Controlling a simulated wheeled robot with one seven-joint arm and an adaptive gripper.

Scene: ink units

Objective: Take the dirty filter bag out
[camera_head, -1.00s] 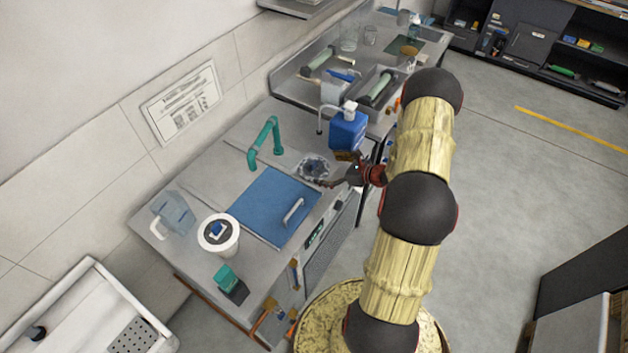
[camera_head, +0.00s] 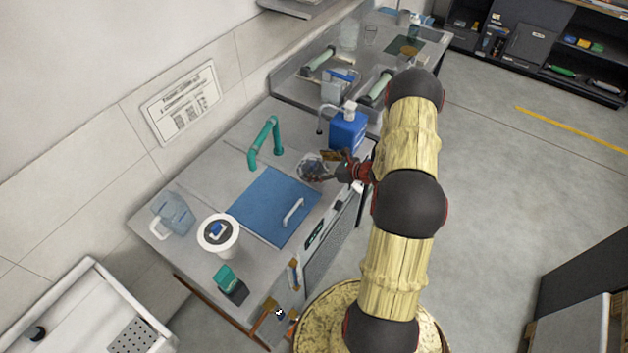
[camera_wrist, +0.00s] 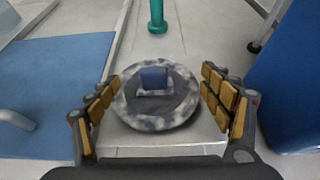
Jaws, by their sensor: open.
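The dirty filter bag (camera_wrist: 135,112) shows in the wrist view as a round, mottled grey-and-white top with a blue tab (camera_wrist: 153,78) standing up from it. It sits on the grey counter, and its depth below the top is hidden. In the head view it (camera_head: 309,167) is partly covered by my gripper (camera_head: 326,170). In the wrist view my gripper (camera_wrist: 160,80) is open, with one padded finger on each side of the bag's top. Nothing is gripped; I cannot tell whether a finger touches the rim.
A white canister with a blue tab (camera_head: 219,237) and a clear jug (camera_head: 174,215) stand further left.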

